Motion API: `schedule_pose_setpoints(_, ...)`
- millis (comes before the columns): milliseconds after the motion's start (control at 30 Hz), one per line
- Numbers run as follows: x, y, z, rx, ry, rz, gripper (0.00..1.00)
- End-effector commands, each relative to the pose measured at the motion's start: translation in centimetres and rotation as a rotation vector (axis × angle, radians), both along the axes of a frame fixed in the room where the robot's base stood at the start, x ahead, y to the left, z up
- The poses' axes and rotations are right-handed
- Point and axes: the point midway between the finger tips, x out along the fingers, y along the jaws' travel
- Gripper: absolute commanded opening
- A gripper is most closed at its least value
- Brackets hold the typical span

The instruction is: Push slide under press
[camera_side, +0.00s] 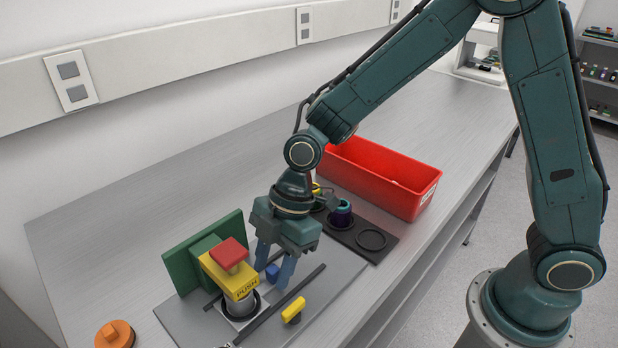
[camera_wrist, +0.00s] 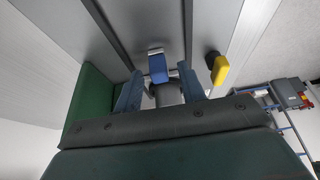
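The press has a green upright plate (camera_side: 190,262), a yellow head marked PUSH (camera_side: 228,277) and a red button (camera_side: 229,252) on top. Below the head, a light grey plate (camera_side: 232,321) with a dark ring and grey cylinder sits between two dark rails (camera_side: 280,306); I take it for the slide. My gripper (camera_side: 271,278) points down just right of the press, its fingers apart. A blue knob (camera_side: 273,272) shows between them, also in the wrist view (camera_wrist: 158,68). Whether the fingers touch it, I cannot tell. Part of the slide is hidden by the press.
A yellow handle (camera_side: 293,310) stands right of the rails, also in the wrist view (camera_wrist: 220,69). A black holder (camera_side: 385,252) with round recesses and a dark cup (camera_side: 341,213) lies behind, before a red bin (camera_side: 385,175). An orange knob (camera_side: 115,335) is at front left.

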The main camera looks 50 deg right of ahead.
Motion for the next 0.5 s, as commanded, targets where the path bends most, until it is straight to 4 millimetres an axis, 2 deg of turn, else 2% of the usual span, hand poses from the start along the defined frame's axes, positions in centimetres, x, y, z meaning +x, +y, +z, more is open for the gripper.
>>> schedule_pose_setpoints(267,0.0,-0.3,0.4,-0.002,0.0,-0.002,0.4)
schedule_pose_setpoints(500,0.1,-1.0,2.2,-0.001,-0.003,-0.003,0.4)
